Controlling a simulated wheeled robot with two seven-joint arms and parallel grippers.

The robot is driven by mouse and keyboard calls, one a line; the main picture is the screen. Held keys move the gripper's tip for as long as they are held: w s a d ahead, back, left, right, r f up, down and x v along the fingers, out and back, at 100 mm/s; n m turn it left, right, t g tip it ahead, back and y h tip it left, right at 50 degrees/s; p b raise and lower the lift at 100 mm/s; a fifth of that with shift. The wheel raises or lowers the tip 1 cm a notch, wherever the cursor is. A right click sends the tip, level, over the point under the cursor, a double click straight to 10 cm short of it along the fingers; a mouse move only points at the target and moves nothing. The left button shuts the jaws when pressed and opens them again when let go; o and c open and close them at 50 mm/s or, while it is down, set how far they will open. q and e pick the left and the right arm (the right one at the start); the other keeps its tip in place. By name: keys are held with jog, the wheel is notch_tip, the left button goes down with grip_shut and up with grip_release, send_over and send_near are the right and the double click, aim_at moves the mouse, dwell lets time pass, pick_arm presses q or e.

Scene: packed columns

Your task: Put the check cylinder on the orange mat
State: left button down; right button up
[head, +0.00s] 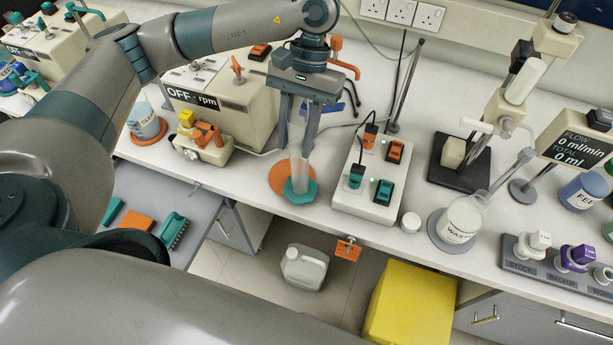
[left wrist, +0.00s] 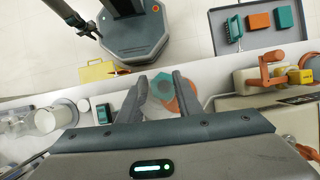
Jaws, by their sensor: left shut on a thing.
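The check cylinder (head: 298,172) is a clear, upright tube with a teal hexagonal base. My left gripper (head: 294,148) is shut on the tube from above, with one finger on each side. The orange mat (head: 276,180) is a round disc near the bench's front edge. The cylinder's base covers part of the mat in the head view, off to the mat's lower right. I cannot tell whether the base touches it. In the left wrist view the teal base (left wrist: 163,86) shows between the fingers, beside the orange mat (left wrist: 187,98). My right gripper is in neither view.
A white switch box (head: 368,185) stands close to the right of the cylinder. A beige machine with an orange-fitted pump head (head: 206,140) is to the left. A waste bottle (head: 460,219) stands farther right. The bench edge is just in front of the cylinder.

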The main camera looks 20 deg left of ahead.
pick_arm(q)
jog(key=shift+a, duration=0.1)
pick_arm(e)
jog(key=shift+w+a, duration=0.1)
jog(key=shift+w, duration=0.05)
